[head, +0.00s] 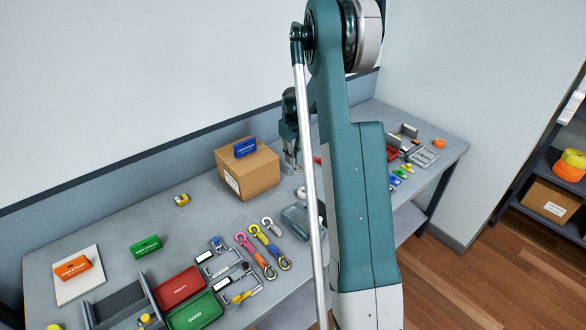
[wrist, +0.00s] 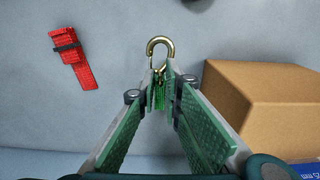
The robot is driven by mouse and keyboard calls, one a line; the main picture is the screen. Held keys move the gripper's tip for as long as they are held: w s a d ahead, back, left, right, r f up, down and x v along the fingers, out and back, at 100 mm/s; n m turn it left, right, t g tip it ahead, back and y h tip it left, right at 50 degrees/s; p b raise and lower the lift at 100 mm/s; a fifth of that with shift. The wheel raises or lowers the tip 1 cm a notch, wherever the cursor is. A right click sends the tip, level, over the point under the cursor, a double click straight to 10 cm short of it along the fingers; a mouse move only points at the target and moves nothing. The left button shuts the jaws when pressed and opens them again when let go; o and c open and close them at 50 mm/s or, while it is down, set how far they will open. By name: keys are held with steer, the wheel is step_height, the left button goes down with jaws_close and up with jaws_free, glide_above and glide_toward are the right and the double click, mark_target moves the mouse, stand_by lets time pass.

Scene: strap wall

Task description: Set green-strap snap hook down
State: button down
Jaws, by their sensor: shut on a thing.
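The green-strap snap hook (wrist: 160,45) shows in the wrist view as a brass-coloured open hook sticking out past my fingertips. A bit of green strap shows between the fingers. My gripper (wrist: 161,88) is shut on it, with green textured pads on both sides. In the head view my gripper (head: 292,167) points down just right of the cardboard box, partly behind my own arm. The hook cannot be made out there. Whether it touches the grey bench (wrist: 125,25) cannot be told.
The cardboard box (head: 248,170), with a blue pack (head: 245,147) on top, stands close beside my gripper; it shows in the wrist view too (wrist: 265,100). A folded red strap (wrist: 73,57) lies on the other side. Several hooks, a red tray (head: 180,288) and a green tray (head: 195,312) lie nearer the front.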

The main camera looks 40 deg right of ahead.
steer(key=shift+f, duration=0.55)
steer(key=shift+f, duration=1.85)
steer(key=shift+f, duration=0.1)
steer(key=c, duration=2.5)
jaws_free()
step_height(320, 180, up, 12)
steer(key=shift+r, duration=0.15)
